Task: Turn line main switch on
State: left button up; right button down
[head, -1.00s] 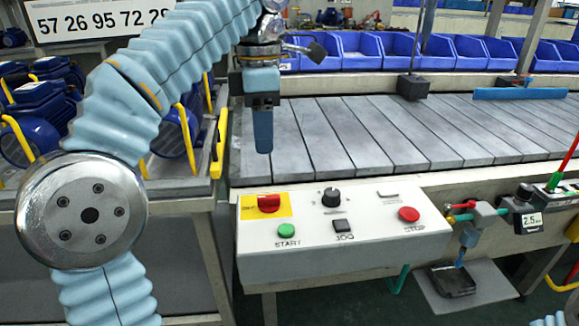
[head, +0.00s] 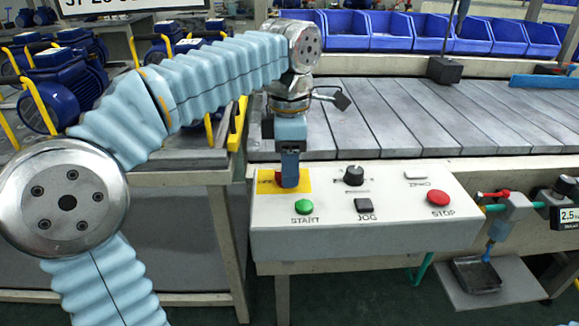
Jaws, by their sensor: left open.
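The control box (head: 365,238) stands at the front of the conveyor. The red main switch (head: 278,180) sits on a yellow plate (head: 305,181) at the box's upper left, and is mostly hidden behind my left gripper. My left gripper (head: 290,184) points down right at the switch, its jaws open; I cannot tell whether the fingers touch the knob. The green START button (head: 304,207), black JOG button (head: 364,205), red STOP button (head: 438,197) and black dial (head: 354,175) are on the same panel. My right gripper is not in view.
The slatted conveyor (head: 400,115) lies behind the box, with blue bins (head: 390,32) beyond. Blue motors (head: 65,85) with yellow handles stand at the left. A gauge fitting with a small black tray (head: 476,275) is at the right.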

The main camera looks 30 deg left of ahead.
pick_arm(q)
jog(key=shift+c, duration=0.3)
grip_shut()
